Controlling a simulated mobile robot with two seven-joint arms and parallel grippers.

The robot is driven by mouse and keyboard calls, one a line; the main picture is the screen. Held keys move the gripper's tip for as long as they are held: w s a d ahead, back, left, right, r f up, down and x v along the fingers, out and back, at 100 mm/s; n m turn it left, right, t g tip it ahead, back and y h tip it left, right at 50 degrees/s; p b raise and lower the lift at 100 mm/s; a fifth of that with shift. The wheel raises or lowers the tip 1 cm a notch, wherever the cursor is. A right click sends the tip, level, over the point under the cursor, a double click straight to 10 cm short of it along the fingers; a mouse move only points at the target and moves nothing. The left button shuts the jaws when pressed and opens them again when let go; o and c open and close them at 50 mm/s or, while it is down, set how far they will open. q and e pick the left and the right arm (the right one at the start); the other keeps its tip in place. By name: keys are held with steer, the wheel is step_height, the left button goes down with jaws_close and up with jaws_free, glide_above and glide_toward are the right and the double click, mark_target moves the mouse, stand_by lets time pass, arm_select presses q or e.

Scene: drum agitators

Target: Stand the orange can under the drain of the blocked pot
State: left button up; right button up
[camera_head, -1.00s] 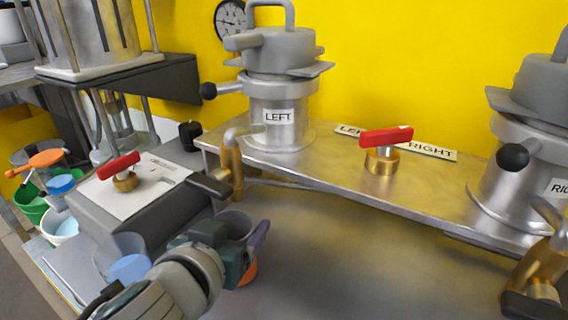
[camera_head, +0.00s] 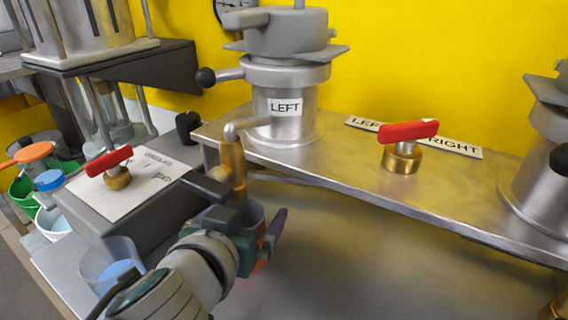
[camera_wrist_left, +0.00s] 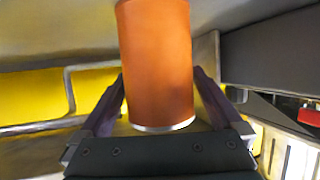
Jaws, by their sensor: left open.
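The orange can (camera_head: 262,262) is below the brass drain valve (camera_head: 232,165) of the pot labelled LEFT (camera_head: 290,115), partly hidden by my left gripper (camera_head: 256,238). Its grey open rim shows just below and right of the drain. In the left wrist view the can (camera_wrist_left: 157,60) is between the two dark fingers, which are spread on either side of it. The jaws are open around the can. I cannot tell whether the can's base rests on the surface. The right pot (camera_head: 540,160) is at the right edge. My right gripper is not in view.
A raised metal shelf (camera_head: 340,165) carries the pots and a red-handled valve (camera_head: 405,140). Another red-handled valve (camera_head: 112,165) stands on the grey box at left. A clear cup with blue contents (camera_head: 115,268) is left of my arm. The steel surface at right is clear.

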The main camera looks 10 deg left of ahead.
arm_select(q)
steer(key=shift+r+p, duration=0.35)
steer(key=shift+p, duration=0.05)
steer(key=p+v, duration=0.3)
steer(key=v, duration=0.9)
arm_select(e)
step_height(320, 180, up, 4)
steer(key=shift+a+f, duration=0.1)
